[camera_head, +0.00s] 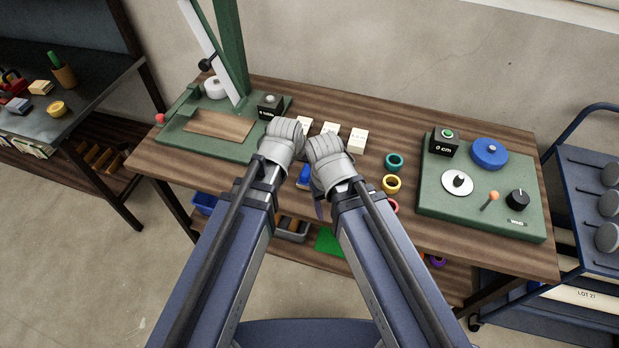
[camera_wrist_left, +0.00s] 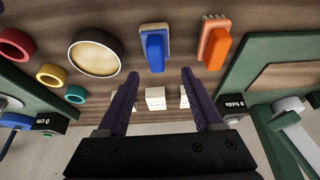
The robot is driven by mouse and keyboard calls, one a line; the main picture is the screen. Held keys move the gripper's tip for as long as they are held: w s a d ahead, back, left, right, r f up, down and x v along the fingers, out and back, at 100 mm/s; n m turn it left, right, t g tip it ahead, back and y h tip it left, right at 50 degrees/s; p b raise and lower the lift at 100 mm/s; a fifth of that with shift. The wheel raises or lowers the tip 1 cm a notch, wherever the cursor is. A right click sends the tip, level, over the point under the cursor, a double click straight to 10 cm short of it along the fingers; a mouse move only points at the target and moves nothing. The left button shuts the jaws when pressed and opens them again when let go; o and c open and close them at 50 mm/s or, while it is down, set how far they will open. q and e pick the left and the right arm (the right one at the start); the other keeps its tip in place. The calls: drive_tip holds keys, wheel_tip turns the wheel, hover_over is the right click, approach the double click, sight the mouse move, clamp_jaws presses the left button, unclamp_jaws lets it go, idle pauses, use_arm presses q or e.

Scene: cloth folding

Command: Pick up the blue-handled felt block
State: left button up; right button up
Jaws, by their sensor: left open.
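The felt block with the blue handle (camera_wrist_left: 154,47) lies on the wooden table in the left wrist view. In the head view only part of the blue block (camera_head: 304,174) shows between my two arms. An orange-handled block (camera_wrist_left: 214,45) lies beside it, apart from it. My left gripper (camera_wrist_left: 160,78) is open and empty, its two dark purple fingers spread apart, with the blue block beyond the gap between the tips. My right gripper (camera_head: 319,208) is mostly hidden under its own wrist; only a bit of purple finger shows, so its opening is unclear.
Several white blocks (camera_head: 358,140) stand behind the grippers. Coloured rings (camera_head: 391,184) and a round pale dish (camera_wrist_left: 95,55) lie nearby. A green board (camera_head: 430,190) with knobs is at the right, and another green board (camera_head: 240,151) with an upright post at the left.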

sight(306, 170)
use_arm(q)
drive_tip(key=shift+d+b+x, duration=0.15)
drive_tip(key=shift+b+x, duration=1.5)
drive_tip(key=shift+x, duration=0.3)
drive_tip(key=shift+d+b+x, duration=0.2)
drive_tip(key=shift+b+x, duration=1.45)
drive_tip(key=shift+x, duration=0.25)
drive_tip(key=shift+s, duration=0.15)
clamp_jaws()
